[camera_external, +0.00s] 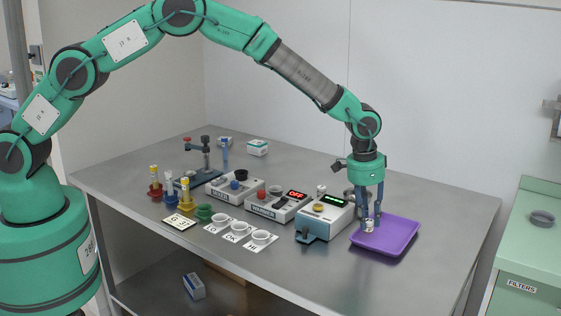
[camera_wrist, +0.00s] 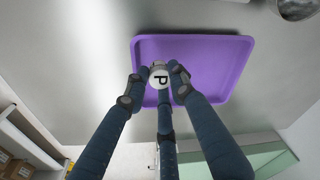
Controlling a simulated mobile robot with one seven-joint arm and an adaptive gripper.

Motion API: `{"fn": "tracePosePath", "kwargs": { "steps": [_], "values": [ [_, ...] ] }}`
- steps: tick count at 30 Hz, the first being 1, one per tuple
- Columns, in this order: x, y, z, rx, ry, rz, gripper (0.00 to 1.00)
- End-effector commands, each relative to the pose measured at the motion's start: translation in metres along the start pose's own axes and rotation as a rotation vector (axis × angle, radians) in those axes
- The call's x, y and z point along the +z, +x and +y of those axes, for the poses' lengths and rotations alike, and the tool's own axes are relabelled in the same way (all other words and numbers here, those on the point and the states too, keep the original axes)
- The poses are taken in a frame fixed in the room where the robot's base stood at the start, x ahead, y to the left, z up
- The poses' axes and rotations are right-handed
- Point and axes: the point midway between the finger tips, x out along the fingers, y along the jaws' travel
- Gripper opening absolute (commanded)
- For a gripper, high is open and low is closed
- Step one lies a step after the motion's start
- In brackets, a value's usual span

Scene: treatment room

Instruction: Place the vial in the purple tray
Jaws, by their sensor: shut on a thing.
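The vial (camera_external: 369,225) is small and pale. It is held between the fingers of my gripper (camera_external: 371,221), over the left part of the purple tray (camera_external: 402,234). In the wrist view the vial (camera_wrist: 160,78) shows a white round top marked "P", and my gripper (camera_wrist: 158,80) is shut around it. The purple tray (camera_wrist: 215,65) lies behind it there, with the vial over its left part. I cannot tell whether the vial touches the tray floor. The tray holds nothing else that I can see.
Left of the tray stand a box with a green display (camera_external: 325,215), a box reading "OFF" (camera_external: 278,204) and several white cups on cards (camera_external: 240,229). Coloured stands with tubes (camera_external: 170,188) are farther left. A green cabinet (camera_external: 530,240) is at the right.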

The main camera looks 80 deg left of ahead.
Motion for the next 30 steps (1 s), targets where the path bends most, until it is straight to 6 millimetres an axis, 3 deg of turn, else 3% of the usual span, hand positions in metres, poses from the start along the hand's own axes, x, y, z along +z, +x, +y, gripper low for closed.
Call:
{"fn": "tracePosePath", "kwargs": {
  "steps": [14, 24, 30],
  "values": [
    [-0.004, 0.002, 0.0, 0.0, 0.0, 0.0, 0.06],
    [0.001, 0.034, 0.0, 0.0, 0.0, -0.001, 0.06],
    [0.001, 0.035, 0.0, 0.0, 0.0, 0.001, 0.06]
  ]
}}
